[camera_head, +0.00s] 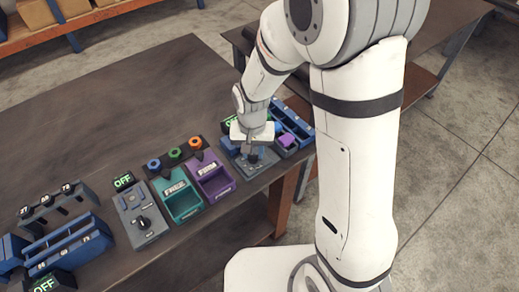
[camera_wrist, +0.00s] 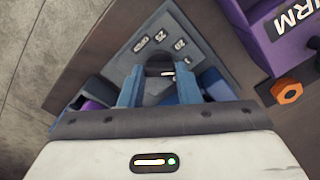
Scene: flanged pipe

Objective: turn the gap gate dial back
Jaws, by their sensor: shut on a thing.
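A grey control panel (camera_head: 257,165) with a dark dial sits near the table's right end, under my gripper (camera_head: 253,150). In the wrist view the panel (camera_wrist: 190,58) carries small white labels around the dial (camera_wrist: 160,70). The dial is a dark round knob with a light mark, partly hidden by the fingers. My gripper (camera_wrist: 160,88) has one blue-grey finger on each side of it and is shut on it. A second grey panel (camera_head: 135,208) with a black dial (camera_head: 143,222) and an OFF display (camera_head: 124,180) stands further left, apart from the gripper.
A purple FIRM tray (camera_head: 216,187) and a teal FREE tray (camera_head: 183,205) stand left of my gripper, with coloured hex nuts behind them. A blue rack (camera_head: 290,122) and a purple block (camera_head: 287,142) are close on the right. The table (camera_head: 95,120) is clear behind the trays.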

